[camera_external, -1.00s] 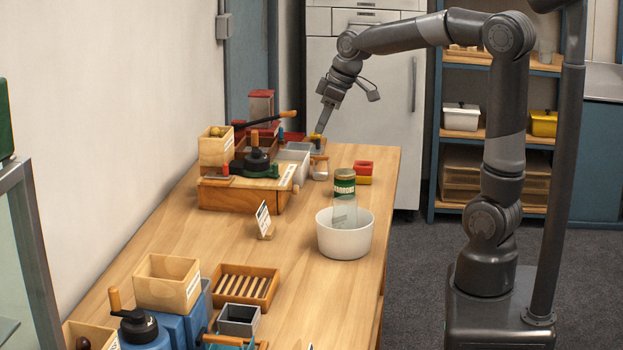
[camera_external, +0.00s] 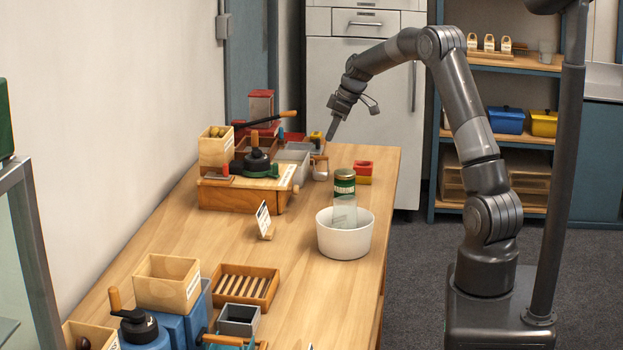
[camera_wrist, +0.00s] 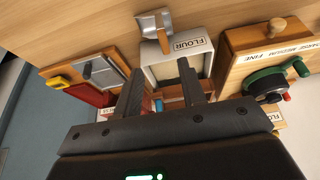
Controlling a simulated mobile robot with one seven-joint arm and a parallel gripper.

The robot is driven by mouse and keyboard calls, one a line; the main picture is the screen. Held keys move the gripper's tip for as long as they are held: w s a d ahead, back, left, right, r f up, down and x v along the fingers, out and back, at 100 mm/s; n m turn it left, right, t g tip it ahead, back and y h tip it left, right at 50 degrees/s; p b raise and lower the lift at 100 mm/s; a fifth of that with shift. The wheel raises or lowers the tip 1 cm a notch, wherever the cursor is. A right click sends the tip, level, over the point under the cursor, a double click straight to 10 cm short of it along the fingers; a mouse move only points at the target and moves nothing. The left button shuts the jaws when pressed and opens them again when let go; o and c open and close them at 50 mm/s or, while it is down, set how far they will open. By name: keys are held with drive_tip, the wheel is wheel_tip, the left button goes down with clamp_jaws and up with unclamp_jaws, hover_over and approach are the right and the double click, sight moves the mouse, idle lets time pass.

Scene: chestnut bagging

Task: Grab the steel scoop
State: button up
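The steel scoop (camera_external: 320,173) has a bright metal bowl and a wooden handle. In the external view it is at the right side of the grey flour bin (camera_external: 296,156). In the wrist view the scoop (camera_wrist: 158,18) shows at the top, just beyond the bin's wall labelled FLOUR (camera_wrist: 187,47). My gripper (camera_external: 331,135) is above and behind the scoop, apart from it. In the wrist view my gripper (camera_wrist: 161,68) has its two fingers spread with nothing held between them, and the scoop is beyond the fingertips.
A wooden mill with a green dial (camera_wrist: 263,85) stands beside the flour bin. A white bowl with a jar (camera_external: 338,240) stands nearer on the table. The table's right edge is close.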

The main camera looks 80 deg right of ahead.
sight(321, 159)
drive_tip(key=x, duration=0.4)
drive_tip(key=shift+w+a+f, duration=0.1)
drive_tip(key=shift+f, duration=0.2)
drive_tip(key=x, duration=0.5)
drive_tip(key=shift+s+a+f, duration=0.15)
drive_tip(key=shift+s+a, duration=0.05)
drive_tip(key=shift+a, duration=0.05)
drive_tip(key=shift+c, duration=0.3)
clamp_jaws()
